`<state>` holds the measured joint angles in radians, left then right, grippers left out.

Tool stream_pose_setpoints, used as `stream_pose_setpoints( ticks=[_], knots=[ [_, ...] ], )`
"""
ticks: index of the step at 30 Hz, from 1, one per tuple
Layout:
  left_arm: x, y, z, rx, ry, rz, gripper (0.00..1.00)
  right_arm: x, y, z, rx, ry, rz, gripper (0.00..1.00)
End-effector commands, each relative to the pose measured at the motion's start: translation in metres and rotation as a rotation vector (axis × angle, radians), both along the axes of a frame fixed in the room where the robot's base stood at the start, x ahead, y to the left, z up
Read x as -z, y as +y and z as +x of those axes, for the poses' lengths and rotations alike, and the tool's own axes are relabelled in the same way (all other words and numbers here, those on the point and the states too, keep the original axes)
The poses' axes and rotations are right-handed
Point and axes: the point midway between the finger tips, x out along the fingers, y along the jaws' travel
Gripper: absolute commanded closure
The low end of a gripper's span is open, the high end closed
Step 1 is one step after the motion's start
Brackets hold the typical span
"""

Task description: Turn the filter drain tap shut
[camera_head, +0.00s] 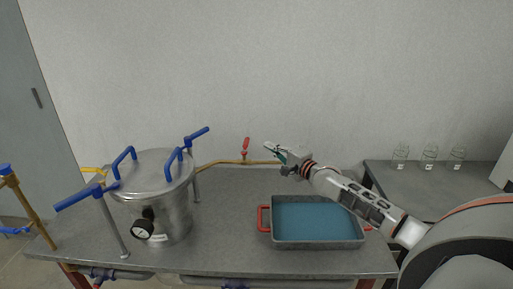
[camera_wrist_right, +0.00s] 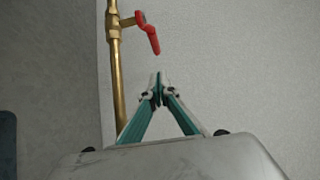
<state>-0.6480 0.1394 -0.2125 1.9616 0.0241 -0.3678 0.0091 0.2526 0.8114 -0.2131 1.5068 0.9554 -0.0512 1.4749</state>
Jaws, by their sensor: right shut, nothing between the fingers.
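The tap's red lever (camera_head: 245,145) stands up from the brass drain pipe (camera_head: 222,163) behind the steel filter vessel (camera_head: 160,205). In the right wrist view the lever (camera_wrist_right: 150,36) sticks out sideways from the brass pipe (camera_wrist_right: 117,75), roughly across it, with its end bent. My right gripper (camera_head: 268,148) is just right of the lever, above the pipe. Its fingertips (camera_wrist_right: 158,82) are shut together and empty, with a gap between them and the lever. My left gripper is not in view.
A grey tray (camera_head: 318,243) of blue liquid with red handles sits on the steel table (camera_head: 230,220), front right. The filter has blue clamp handles (camera_head: 78,197) and a gauge (camera_head: 142,229). Glass beakers (camera_head: 428,159) stand on a side table. A plain wall is behind.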

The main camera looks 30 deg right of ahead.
Motion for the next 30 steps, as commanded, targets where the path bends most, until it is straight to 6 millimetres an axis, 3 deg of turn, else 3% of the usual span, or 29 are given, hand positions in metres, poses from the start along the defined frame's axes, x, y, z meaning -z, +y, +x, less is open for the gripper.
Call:
stream_pose_setpoints(
  ticks=[4,12,30],
  knots=[
    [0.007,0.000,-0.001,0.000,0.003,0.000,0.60,0.000,0.002,0.019,0.000,-0.002,-0.001,1.00],
    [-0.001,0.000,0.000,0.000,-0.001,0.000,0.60,-0.001,0.028,0.039,0.000,-0.001,0.001,1.00],
    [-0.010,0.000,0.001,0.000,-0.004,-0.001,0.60,-0.002,0.038,0.049,0.000,0.000,0.002,1.00]
  ],
)
